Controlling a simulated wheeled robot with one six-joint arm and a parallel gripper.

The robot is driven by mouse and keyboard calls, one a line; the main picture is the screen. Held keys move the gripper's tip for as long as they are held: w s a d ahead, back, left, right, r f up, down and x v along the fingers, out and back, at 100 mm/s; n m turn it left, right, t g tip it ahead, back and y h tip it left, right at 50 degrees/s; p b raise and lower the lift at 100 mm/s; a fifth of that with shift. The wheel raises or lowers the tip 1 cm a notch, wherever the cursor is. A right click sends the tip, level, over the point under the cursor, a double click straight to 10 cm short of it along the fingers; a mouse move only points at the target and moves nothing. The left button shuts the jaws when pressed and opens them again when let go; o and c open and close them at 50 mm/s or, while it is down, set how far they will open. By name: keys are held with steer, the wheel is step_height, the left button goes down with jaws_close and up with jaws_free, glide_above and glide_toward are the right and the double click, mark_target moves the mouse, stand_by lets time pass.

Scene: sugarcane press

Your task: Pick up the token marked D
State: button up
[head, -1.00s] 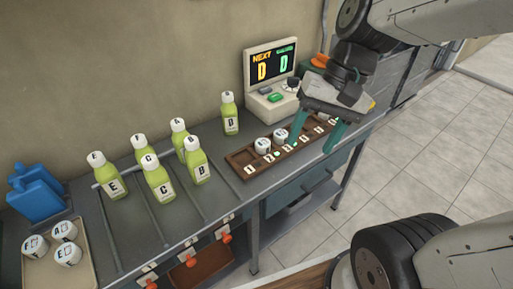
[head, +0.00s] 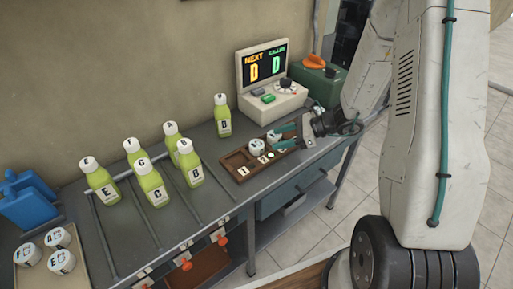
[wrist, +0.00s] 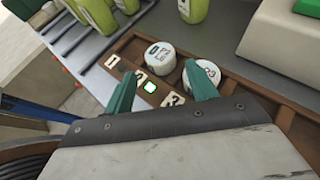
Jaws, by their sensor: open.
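Two white round tokens sit in the brown slotted rack, a left one (head: 256,148) and a right one (head: 273,137). They also show in the wrist view, the left one (wrist: 160,57) and the right one (wrist: 209,73). Their letters are too small and blurred to read surely, so I cannot tell which is D. My gripper (head: 274,139) is open and empty at the rack. In the wrist view, the left token lies just beyond the gap between my teal fingertips (wrist: 160,75); the right finger partly covers the right token.
The rack (head: 236,163) has numbered front labels. A display (head: 264,68) behind it reads D twice. Several lettered green bottles (head: 153,187) stand left. A tray (head: 42,283) at far left holds three white tokens. A green box (head: 325,85) stands behind the rack.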

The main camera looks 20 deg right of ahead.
mark_target(258, 144)
steer(key=x, duration=0.7)
steer(key=shift+a+f, duration=0.1)
steer(key=shift+a, duration=0.1)
steer(key=shift+c, duration=0.4)
steer(key=c, duration=0.7)
